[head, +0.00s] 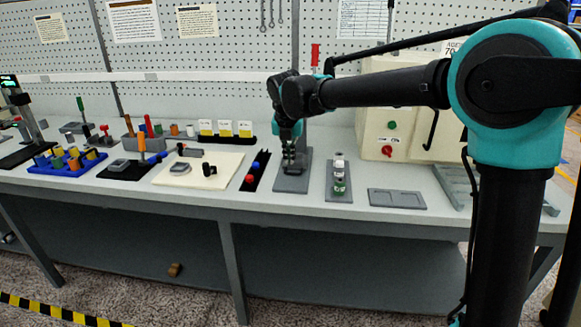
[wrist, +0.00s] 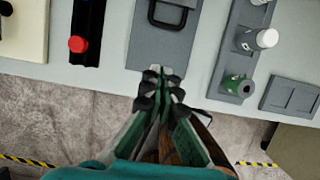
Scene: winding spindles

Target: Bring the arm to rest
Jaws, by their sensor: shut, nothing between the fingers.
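My gripper (head: 289,155) hangs at the end of my outstretched arm in the head view, above the front part of the bench. In the wrist view its fingers (wrist: 162,78) are together with nothing between them. Below and just ahead of it lies a grey base plate (wrist: 145,52) with a dark square loop handle (wrist: 172,24). The fingertips overlap the plate's front edge in the wrist view; they look apart from it, but the exact height is hard to tell.
Right of the gripper, a grey holder (head: 329,190) bears a white-capped and a green spool. A shallow grey tray (head: 397,206) lies further right, before a beige box (head: 408,100).

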